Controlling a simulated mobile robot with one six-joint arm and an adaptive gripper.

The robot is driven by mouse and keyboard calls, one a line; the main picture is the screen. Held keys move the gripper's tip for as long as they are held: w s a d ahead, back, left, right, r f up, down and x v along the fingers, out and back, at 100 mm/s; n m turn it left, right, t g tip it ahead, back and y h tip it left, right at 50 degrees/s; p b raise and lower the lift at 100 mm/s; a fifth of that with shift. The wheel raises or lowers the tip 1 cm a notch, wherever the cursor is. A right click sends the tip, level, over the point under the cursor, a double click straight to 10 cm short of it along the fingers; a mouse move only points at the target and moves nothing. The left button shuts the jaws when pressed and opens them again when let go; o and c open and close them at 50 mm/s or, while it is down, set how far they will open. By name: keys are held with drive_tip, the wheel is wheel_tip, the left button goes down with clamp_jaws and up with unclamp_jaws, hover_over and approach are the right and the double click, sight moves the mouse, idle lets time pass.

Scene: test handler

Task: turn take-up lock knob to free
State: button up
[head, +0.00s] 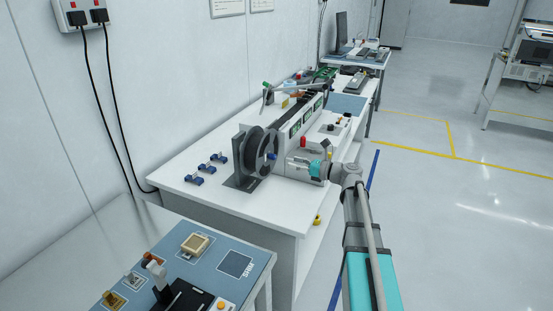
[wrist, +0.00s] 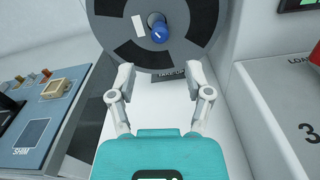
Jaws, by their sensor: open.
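The take-up lock knob is a small blue knob (wrist: 160,32) with a white mark, at the hub of the dark take-up reel (wrist: 115,25) in the wrist view. In the head view the blue knob (head: 273,156) shows on the near face of the reel (head: 255,150). My gripper (wrist: 159,75) is open and empty. Its fingertips are apart, below the knob in the wrist view, not touching it. In the head view my gripper (head: 290,165) is just right of the reel.
The white test handler (head: 300,127) stands behind the reel on a white bench. Several small blue items (head: 207,169) lie left of the reel. A blue panel marked SHIM (wrist: 35,130) is at left in the wrist view. Open floor lies to the right.

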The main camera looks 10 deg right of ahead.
sight(273, 157)
drive_tip(key=x, duration=0.7)
drive_tip(key=shift+w+a, duration=0.1)
drive_tip(key=shift+c, duration=0.2)
clamp_jaws()
